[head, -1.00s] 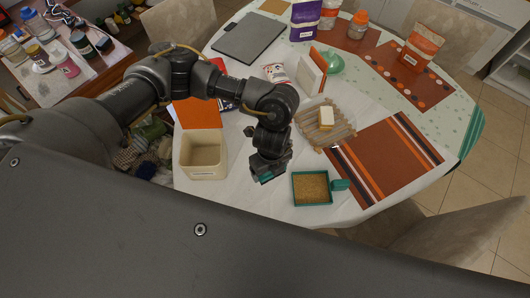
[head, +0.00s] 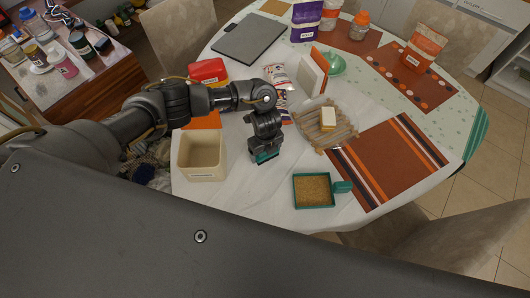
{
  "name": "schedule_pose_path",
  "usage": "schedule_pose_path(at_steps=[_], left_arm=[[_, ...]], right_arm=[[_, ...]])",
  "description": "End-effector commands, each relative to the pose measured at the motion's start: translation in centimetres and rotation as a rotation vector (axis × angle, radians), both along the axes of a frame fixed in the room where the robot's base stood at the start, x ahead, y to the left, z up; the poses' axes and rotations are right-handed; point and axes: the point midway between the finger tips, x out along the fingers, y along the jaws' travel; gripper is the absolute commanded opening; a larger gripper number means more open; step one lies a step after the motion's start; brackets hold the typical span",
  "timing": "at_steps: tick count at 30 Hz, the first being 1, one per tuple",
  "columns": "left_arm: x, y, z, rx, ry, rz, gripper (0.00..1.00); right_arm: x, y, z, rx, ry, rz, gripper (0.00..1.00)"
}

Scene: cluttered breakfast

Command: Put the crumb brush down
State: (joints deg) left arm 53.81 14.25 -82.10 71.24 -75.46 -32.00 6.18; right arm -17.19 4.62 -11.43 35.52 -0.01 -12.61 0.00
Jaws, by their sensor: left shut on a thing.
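My left gripper (head: 263,150) is shut on the crumb brush (head: 266,157). Only a small teal part of the brush shows below the jaws; the rest is hidden by the gripper. The gripper is over the white tablecloth, between the cream bin and the wooden slatted rack. I cannot tell whether the brush touches the table. A teal crumb pan (head: 311,190) with a brown inside lies at the near edge of the table, to the right of and nearer than the gripper. My right gripper is not in view.
The open cream bin (head: 201,163) stands left of the gripper. The wooden rack (head: 342,138) with a yellow-white block (head: 328,118) is to the right. Behind the gripper are a red container (head: 208,72) and packets (head: 276,76). Bare tablecloth surrounds the pan.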

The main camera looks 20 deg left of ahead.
Motion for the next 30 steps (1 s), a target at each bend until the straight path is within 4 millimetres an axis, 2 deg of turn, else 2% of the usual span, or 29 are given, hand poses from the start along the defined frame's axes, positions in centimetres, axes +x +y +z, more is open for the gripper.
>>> schedule_pose_path(at_steps=[3, 19, 20, 21, 24, 30], left_arm=[[0.0, 0.0, -1.1, 0.001, -0.001, 0.001, 0.45], [0.0, 0.0, -2.2, 0.000, -0.003, 0.001, 0.45], [0.0, 0.0, -2.0, 0.000, -0.003, 0.000, 0.85], [0.0, 0.0, -2.0, 0.001, -0.002, 0.000, 0.90], [-0.1, 0.1, -2.1, 0.002, 0.001, 0.000, 1.00], [-0.4, 0.3, -2.3, 0.005, 0.006, 0.000, 1.00]], right_arm=[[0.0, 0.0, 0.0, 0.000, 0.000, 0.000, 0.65], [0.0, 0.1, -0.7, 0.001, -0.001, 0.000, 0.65], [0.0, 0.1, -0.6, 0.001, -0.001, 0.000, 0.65], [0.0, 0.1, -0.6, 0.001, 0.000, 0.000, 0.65], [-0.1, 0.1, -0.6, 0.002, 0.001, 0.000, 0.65], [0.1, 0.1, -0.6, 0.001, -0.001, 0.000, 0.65]])
